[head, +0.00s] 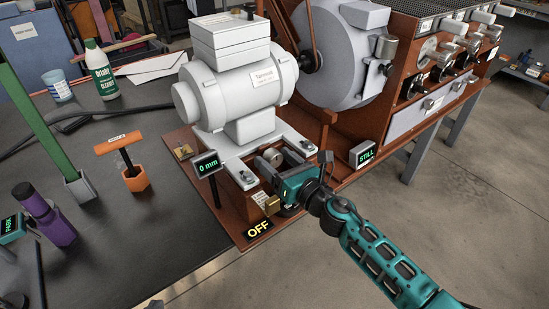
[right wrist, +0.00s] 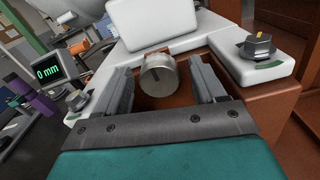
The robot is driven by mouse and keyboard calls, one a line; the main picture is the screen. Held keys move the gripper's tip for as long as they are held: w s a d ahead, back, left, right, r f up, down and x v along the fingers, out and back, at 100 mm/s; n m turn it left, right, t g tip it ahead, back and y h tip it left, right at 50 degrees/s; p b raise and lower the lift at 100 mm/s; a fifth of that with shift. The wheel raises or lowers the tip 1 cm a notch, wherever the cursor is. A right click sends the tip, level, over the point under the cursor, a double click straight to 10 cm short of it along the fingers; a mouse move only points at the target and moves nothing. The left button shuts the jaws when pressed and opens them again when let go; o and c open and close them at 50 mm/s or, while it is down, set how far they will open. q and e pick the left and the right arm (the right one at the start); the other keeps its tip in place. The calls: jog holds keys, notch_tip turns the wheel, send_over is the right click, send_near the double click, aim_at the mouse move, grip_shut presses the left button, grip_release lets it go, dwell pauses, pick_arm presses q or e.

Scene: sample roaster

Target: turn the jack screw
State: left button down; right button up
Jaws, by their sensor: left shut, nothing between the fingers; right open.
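The jack screw (right wrist: 160,76) shows in the right wrist view as a round metal knob with a dark mark on its face, low at the front of the motor mount. In the head view its rounded top (head: 272,156) shows between the mount's grey blocks. My right gripper (right wrist: 162,90) is open, with one finger on each side of the knob and visible gaps between. It also shows in the head view (head: 280,176), reaching in from the right. The display (head: 207,164) beside the mount reads 0 mm. My left gripper is not in view.
A large grey motor (head: 235,85) stands over the mount. Clamp knobs (right wrist: 258,46) sit on the grey blocks on both sides. A display (head: 363,153) reads STILL and a plate (head: 259,229) reads OFF. An orange T-handle tool (head: 118,142) stands on the dark bench at left.

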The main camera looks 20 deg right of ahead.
jog(key=shift+w+a, duration=0.2)
jog(key=shift+w, duration=0.2)
jog(key=c, duration=1.1)
